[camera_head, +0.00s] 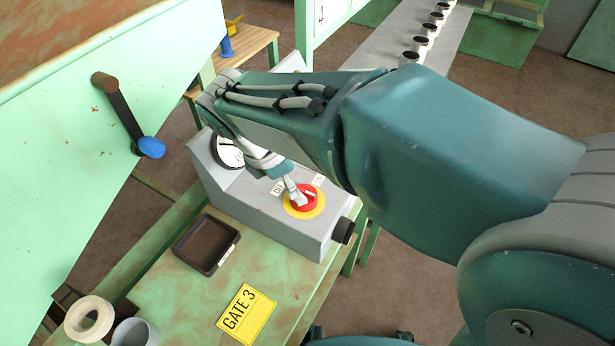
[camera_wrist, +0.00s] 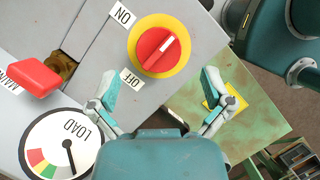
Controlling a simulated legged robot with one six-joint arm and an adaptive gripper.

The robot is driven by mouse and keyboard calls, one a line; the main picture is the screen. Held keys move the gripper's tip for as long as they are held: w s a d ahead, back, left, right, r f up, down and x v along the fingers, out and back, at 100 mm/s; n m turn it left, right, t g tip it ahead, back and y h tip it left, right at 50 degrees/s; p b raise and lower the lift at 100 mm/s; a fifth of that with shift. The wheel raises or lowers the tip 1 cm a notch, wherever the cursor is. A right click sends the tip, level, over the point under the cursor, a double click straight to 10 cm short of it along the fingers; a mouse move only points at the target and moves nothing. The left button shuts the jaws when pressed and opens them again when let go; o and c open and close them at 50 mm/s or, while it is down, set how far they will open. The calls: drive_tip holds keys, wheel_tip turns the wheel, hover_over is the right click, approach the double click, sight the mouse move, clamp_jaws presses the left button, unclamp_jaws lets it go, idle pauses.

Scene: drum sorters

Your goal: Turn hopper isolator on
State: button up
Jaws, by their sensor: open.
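The hopper isolator is a red rotary knob on a yellow disc (camera_wrist: 156,52), on the grey control box (camera_head: 268,220). A white ON label (camera_wrist: 122,14) and a white OFF label (camera_wrist: 132,79) sit beside the disc. The knob's raised bar lies diagonally, with a white mark toward the upper right in the wrist view. The knob also shows in the head view (camera_head: 308,203), partly hidden by a finger. My gripper (camera_wrist: 160,80) is open, its fingers apart on either side below the knob. I cannot tell whether a finger touches it.
A LOAD dial (camera_wrist: 60,150) and a red handle (camera_wrist: 34,77) are on the box beside my gripper. A black tray (camera_head: 206,244) and a yellow GATE 3 sign (camera_head: 246,312) lie on the green bench. A blue-tipped lever (camera_head: 150,147) sticks out at left.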

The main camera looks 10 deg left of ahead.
sight(302, 191)
drive_tip(key=f, duration=0.4)
drive_tip(key=shift+w+d, duration=0.1)
drive_tip(key=shift+w, duration=0.25)
drive_tip(key=shift+d+f, duration=0.1)
drive_tip(key=shift+f, duration=0.05)
drive_tip(key=shift+d, duration=0.5)
drive_tip(key=shift+a, duration=0.2)
drive_tip(key=c, duration=1.1)
